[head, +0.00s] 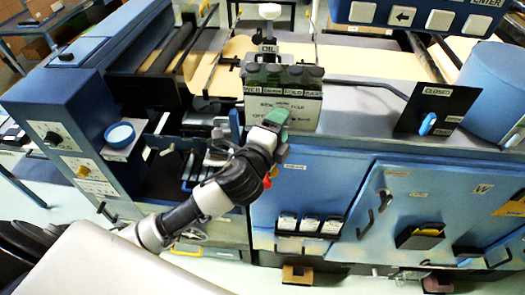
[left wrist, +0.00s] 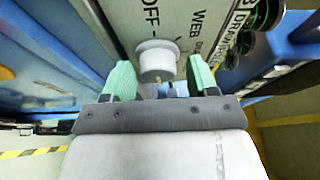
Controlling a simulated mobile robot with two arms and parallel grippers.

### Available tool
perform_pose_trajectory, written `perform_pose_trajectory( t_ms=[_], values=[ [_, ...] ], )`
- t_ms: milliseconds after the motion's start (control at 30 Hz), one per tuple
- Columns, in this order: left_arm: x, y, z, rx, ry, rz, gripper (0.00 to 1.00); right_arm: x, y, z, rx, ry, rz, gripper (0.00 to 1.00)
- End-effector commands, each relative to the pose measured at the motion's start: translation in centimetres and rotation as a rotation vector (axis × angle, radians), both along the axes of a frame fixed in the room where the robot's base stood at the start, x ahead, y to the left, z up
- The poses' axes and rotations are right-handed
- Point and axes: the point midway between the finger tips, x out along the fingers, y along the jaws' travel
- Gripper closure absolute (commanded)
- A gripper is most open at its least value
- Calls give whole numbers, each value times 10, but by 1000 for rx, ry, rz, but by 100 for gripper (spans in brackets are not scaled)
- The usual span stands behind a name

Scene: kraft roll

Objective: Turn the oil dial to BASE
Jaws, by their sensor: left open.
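The oil panel (head: 309,113) is a pale plate under an OIL sign (head: 268,47), with WEB, DRAW and FOLD among its labels. The oil dial (left wrist: 157,58) is a light grey round knob on this plate, with OFF and WEB printed near it in the left wrist view. My left gripper (head: 273,120) is at the plate's lower left and hides the dial in the head view. In the left wrist view its green fingertips (left wrist: 160,80) are open, one on each side of the dial. I cannot tell whether they touch it, or where the dial points. My right gripper is not in view.
Dark green round cups (head: 284,76) line the top of the plate, close to the gripper. A black plate marked CLOSED with a blue handle (head: 428,124) is to the right. A blue control box (head: 65,130) with dials stands at the left. Blue cabinet doors (head: 305,185) lie below.

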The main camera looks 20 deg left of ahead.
Motion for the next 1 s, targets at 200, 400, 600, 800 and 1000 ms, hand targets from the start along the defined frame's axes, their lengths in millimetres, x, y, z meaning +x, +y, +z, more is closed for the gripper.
perform_pose_trajectory(
  t_ms=[200,400,600,800,1000],
  values=[
    [-1,-2,-13,-225,-52,-3,37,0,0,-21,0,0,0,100],
    [0,-3,-14,-477,-132,-6,37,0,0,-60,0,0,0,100],
    [0,-2,-13,-693,-199,-7,37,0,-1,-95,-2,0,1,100],
    [0,-3,-13,-940,-272,-7,37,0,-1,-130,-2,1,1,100],
    [0,-3,-8,-1201,-348,-7,37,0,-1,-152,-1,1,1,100]
  ],
)
